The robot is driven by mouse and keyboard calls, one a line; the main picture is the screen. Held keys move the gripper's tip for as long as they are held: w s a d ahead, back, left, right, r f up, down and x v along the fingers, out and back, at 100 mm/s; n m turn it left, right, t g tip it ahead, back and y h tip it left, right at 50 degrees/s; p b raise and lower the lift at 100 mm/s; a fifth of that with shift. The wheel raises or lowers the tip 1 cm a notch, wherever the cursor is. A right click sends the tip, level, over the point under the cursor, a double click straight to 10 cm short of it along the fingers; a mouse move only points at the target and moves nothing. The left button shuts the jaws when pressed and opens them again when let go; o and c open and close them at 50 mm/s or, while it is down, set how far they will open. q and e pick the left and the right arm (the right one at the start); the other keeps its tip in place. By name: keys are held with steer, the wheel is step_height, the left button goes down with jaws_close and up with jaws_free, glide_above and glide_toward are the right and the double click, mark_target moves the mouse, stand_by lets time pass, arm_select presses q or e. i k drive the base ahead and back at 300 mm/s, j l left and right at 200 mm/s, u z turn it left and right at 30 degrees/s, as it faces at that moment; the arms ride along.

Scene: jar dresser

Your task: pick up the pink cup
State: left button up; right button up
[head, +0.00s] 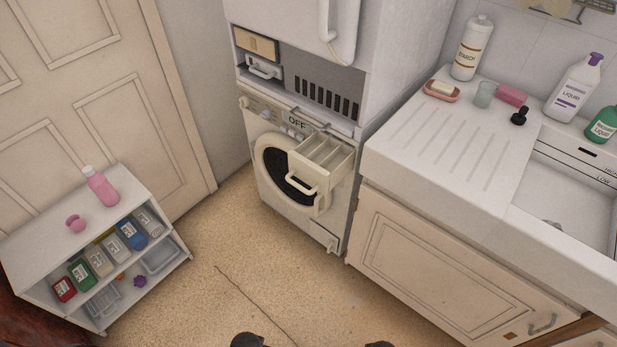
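A small pink object that looks like the pink cup (76,223) sits on top of the low white shelf unit (38,247) at the left. It is too small to tell which way its opening faces. A pink bottle (101,187) with a pale cap stands behind it to the right, apart from it. Two dark rounded ends show at the bottom edge, apparently my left gripper (248,340) and my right gripper (379,344). Both are cut off by the frame, far from the cup, and their fingers cannot be made out.
The shelf holds several small boxes and clear bins (160,256). A washing machine (328,226) stands at the middle back with its detergent drawer (322,163) pulled out. A counter with a sink (575,200) and bottles fills the right. The floor (235,270) between is clear.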

mark_target(75, 222)
steer(key=u, duration=1.85)
